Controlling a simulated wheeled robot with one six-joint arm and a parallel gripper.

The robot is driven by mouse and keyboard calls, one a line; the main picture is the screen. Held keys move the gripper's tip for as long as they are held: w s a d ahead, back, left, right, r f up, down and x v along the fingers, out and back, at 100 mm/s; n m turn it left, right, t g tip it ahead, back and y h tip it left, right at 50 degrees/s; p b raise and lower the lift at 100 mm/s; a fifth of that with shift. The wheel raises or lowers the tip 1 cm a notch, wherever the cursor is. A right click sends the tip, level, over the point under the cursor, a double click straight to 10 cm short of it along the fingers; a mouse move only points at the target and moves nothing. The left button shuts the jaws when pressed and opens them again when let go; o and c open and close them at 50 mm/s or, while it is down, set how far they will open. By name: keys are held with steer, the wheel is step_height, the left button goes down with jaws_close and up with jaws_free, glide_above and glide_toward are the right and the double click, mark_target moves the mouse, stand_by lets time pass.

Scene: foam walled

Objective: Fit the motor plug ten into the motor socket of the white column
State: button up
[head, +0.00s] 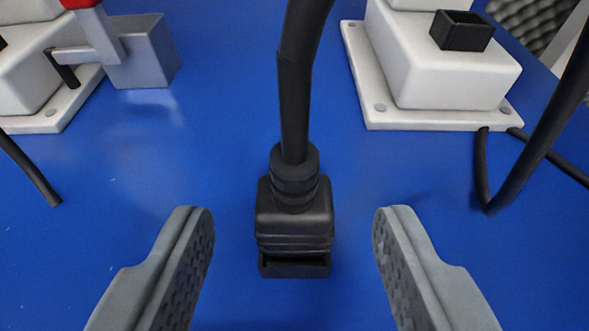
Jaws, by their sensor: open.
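A black motor plug (294,220) with a ribbed neck and a thick black cable is in the middle of the head view, its open rectangular end towards me. My gripper (293,225) is open, with one grey finger on each side of the plug and a clear gap on both sides. A white column base (440,70) stands at the upper right and carries a black square socket (462,31). The upper part of that column is out of view. I cannot tell from markings which plug is number ten.
Another white base (30,75) stands at the upper left, beside a grey metal block (145,55) with a lever and a red part. Black cables (535,140) hang at the right, and one lies at the far left. The blue surface (220,130) around the plug is clear.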

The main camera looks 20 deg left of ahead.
mark_target(295, 229)
steer(key=shift+x, duration=2.7)
steer(key=c, duration=1.1)
